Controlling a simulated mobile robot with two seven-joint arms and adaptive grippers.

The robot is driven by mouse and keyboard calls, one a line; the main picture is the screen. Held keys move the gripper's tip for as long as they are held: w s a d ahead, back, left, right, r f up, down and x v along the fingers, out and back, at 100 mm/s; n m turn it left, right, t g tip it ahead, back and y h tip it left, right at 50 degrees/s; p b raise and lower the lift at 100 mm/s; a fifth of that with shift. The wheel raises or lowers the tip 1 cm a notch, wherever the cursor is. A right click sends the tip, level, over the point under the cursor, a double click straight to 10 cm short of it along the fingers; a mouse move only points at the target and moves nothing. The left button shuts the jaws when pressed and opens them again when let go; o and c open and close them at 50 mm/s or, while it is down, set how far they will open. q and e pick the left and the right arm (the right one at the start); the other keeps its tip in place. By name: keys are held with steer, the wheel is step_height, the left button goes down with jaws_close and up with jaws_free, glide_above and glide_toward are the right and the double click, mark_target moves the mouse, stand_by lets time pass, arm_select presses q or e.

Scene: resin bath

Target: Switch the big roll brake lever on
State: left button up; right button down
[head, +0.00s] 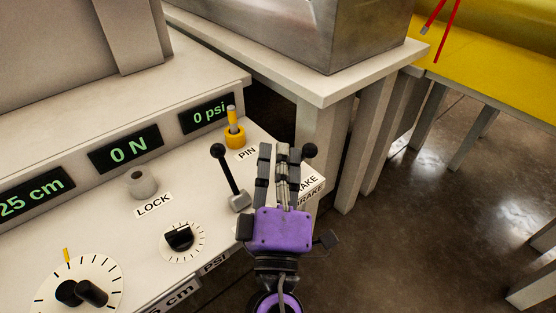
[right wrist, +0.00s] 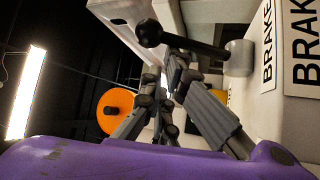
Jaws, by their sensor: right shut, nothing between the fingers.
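A lever with a black ball knob (head: 218,150) stands on the console, its rod leaning up and left from a grey base. A second black ball knob (head: 309,150) shows just right of my right gripper (head: 280,152), beside a BRAKE label; its rod is hidden behind the fingers. The gripper is shut and empty between the two knobs. In the right wrist view a black ball lever (right wrist: 150,33) runs to a grey base beside BRAKE labels, close past the shut fingers (right wrist: 163,80). I cannot tell which knob this is, nor whether the fingers touch it. My left gripper is out of view.
The console has a yellow PIN (head: 235,135), a grey LOCK knob (head: 142,184), a black dial (head: 178,238) and green displays (head: 125,150). A metal bath (head: 335,35) stands behind on a pale frame.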

steer(key=shift+s+d+f, duration=0.15)
stand_by(0.5)
steer(key=shift+s+f, duration=0.15)
steer(key=shift+s, duration=0.15)
steer(key=v, duration=1.1)
steer(key=shift+s, duration=0.1)
